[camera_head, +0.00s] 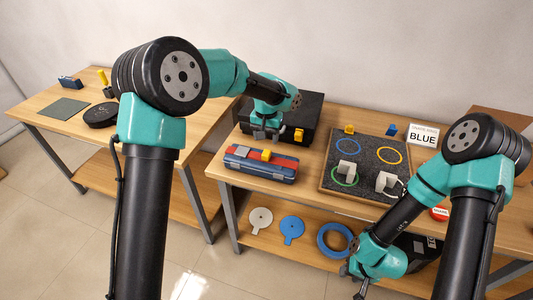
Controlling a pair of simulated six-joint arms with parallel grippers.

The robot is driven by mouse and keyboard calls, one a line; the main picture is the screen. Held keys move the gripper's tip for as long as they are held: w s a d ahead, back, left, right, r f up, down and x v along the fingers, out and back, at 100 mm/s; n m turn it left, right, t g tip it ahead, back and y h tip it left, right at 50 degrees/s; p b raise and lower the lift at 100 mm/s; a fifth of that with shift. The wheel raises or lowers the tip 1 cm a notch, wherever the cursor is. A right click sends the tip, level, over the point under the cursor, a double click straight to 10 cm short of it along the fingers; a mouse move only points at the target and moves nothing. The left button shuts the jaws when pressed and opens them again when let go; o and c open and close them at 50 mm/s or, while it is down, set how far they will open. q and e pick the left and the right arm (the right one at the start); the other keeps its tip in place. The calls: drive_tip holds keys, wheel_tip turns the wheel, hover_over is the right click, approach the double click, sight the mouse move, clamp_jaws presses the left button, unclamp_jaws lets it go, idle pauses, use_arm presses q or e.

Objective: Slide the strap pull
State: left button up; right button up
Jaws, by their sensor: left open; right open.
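A blue and red box (248,167) with grey patches lies near the front edge of the middle table. A yellow pull (266,155) sits on its top. Behind it is a black case (311,111) with a yellow piece (298,136) on its front side. I cannot tell which yellow piece is the strap pull. My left gripper (266,136) is open, at the black case's front left, behind the blue and red box and left of the case's yellow piece. My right gripper (352,276) is open and low in front of the table, far from both; its fingers are small in view.
A dark board (372,150) with coloured rings and white blocks lies right of the box. A sign reading BLUE (423,136) stands behind. The lower shelf holds discs and a blue ring (323,241). A side table (135,115) stands left.

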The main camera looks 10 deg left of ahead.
sight(266, 152)
use_arm(q)
wheel_tip(266, 152, down, 8)
drive_tip(key=shift+f, duration=0.1)
drive_tip(key=shift+c, duration=0.2)
clamp_jaws()
idle(0.6)
